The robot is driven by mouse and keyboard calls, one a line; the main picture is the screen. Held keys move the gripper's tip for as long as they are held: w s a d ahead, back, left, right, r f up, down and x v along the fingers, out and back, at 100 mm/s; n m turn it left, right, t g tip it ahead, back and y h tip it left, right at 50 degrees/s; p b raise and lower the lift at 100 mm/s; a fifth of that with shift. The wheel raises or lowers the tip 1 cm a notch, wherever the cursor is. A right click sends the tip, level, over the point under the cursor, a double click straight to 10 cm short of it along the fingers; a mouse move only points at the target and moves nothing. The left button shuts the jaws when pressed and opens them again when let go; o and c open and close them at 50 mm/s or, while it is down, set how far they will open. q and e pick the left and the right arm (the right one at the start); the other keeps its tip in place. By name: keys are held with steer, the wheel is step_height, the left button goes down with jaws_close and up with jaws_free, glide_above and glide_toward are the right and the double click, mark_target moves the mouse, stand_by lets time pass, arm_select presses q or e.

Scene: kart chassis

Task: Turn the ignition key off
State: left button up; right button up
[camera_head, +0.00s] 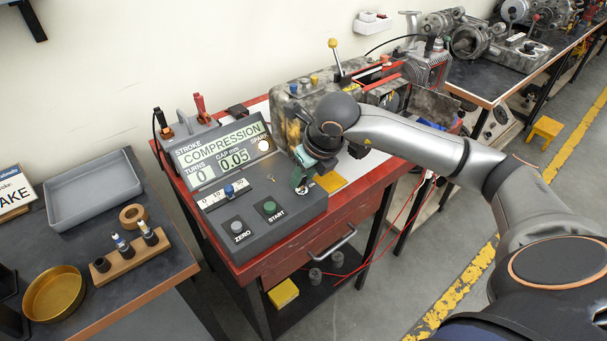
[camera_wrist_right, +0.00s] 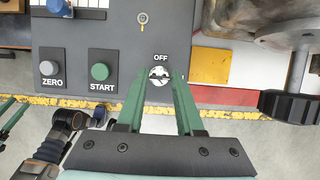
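The ignition switch (camera_wrist_right: 160,75) is a round silver fitting on the dark console panel, under an OFF label. A key in it cannot be made out clearly. My right gripper (camera_wrist_right: 160,76) is open, its two green fingers reaching either side of the switch, with a gap visible around it. In the head view my right gripper (camera_head: 301,180) is over the right part of the console (camera_head: 245,232), and the switch is mostly hidden there. Green strips that look like my left gripper's fingers (camera_wrist_right: 12,113) show at the left edge of the wrist view, cut off.
The green START button (camera_wrist_right: 100,71) and grey ZERO button (camera_wrist_right: 47,68) are left of the switch. The display (camera_head: 222,155) reads COMPRESSION. A dirty engine block (camera_head: 292,108) stands close behind my right gripper. A yellow pad (camera_head: 330,181) lies right of the console.

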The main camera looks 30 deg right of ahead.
jaws_close()
